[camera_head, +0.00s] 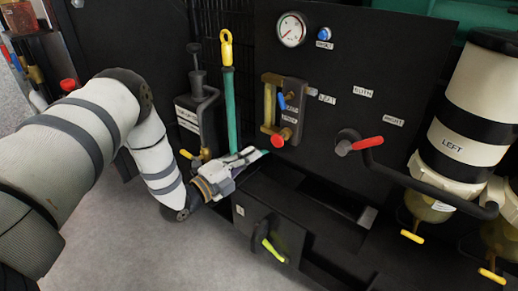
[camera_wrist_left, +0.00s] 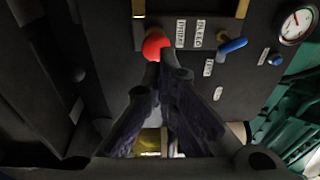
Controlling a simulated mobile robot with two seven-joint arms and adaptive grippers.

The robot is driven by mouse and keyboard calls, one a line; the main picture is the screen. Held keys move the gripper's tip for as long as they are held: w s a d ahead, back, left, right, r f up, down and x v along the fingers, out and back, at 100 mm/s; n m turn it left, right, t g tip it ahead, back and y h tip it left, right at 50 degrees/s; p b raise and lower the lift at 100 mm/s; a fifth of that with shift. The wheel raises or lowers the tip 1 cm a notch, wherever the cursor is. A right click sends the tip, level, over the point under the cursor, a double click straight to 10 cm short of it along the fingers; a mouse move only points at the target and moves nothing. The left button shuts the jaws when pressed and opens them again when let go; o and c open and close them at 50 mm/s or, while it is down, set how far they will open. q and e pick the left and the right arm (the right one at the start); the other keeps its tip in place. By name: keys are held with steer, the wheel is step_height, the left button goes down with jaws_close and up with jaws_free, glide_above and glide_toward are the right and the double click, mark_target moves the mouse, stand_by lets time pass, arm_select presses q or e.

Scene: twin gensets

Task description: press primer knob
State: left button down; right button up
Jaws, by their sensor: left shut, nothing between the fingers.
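The red round knob (camera_head: 279,140) sits on the dark panel below a brass-framed sight tube; its small label is hard to read. It also shows in the left wrist view (camera_wrist_left: 155,47), straight beyond the fingertips. My left gripper (camera_head: 262,153) is shut and empty, its tips just left of and below the knob in the head view. In the left wrist view the closed fingertips (camera_wrist_left: 160,68) overlap the knob's lower edge; I cannot tell whether they touch it. My right gripper is in neither view.
A blue lever (camera_head: 282,102) is just above the knob. A red-handled valve lever (camera_head: 367,143) is to the right, near a white-and-black filter canister (camera_head: 471,105). A black hand pump (camera_head: 196,110) and a green rod (camera_head: 228,110) stand left. A pressure gauge (camera_head: 291,30) is above.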

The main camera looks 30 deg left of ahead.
arm_select(q)
steer(key=v, duration=0.5)
steer(key=shift+a+f, duration=0.1)
steer(key=shift+f, duration=0.1)
stand_by(0.5)
